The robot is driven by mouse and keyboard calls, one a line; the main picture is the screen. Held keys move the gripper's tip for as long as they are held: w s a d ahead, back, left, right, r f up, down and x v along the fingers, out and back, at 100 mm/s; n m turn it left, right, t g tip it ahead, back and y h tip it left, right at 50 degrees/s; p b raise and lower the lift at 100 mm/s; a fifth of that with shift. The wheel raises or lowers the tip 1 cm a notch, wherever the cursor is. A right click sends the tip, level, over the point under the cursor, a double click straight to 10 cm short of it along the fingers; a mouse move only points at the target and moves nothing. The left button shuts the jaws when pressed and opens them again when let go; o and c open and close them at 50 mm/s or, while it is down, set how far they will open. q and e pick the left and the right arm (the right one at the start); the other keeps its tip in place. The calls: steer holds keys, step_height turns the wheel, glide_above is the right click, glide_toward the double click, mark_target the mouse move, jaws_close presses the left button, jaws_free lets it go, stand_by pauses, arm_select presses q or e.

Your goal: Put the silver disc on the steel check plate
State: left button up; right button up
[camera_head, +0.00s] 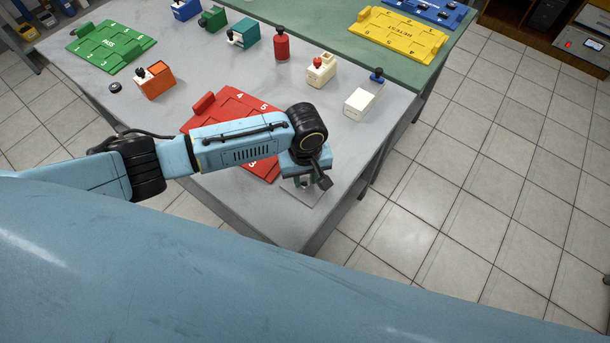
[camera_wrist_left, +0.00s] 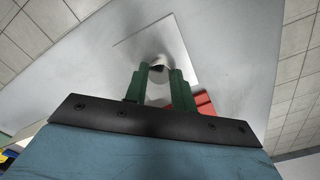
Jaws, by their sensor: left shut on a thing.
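The steel check plate (camera_head: 313,194) is a thin grey square lying flat near the front right corner of the grey table, and it fills the middle of the wrist view (camera_wrist_left: 168,36). My left gripper (camera_head: 304,183) is over this plate, pointing down. In the wrist view its green fingers (camera_wrist_left: 160,75) are shut on a small silver piece (camera_wrist_left: 159,60), which I take to be the silver disc. The disc is low over the plate; I cannot tell if it touches. In the head view the wrist mostly hides it. My right gripper is out of view.
A red numbered tray (camera_head: 232,98) lies under my left forearm. White (camera_head: 360,104), cream (camera_head: 321,70) and orange (camera_head: 155,82) blocks with knobs, a red cylinder (camera_head: 281,45) and a green tray (camera_head: 110,46) stand further back. A yellow tray (camera_head: 398,36) is on the green table.

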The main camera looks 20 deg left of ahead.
mark_target(305, 182)
arm_select(q)
steer(key=o, duration=0.9)
steer(key=shift+f, duration=0.1)
step_height(305, 182, up, 12)
steer(key=shift+r+p, duration=0.15)
steer(key=shift+p, duration=1.1)
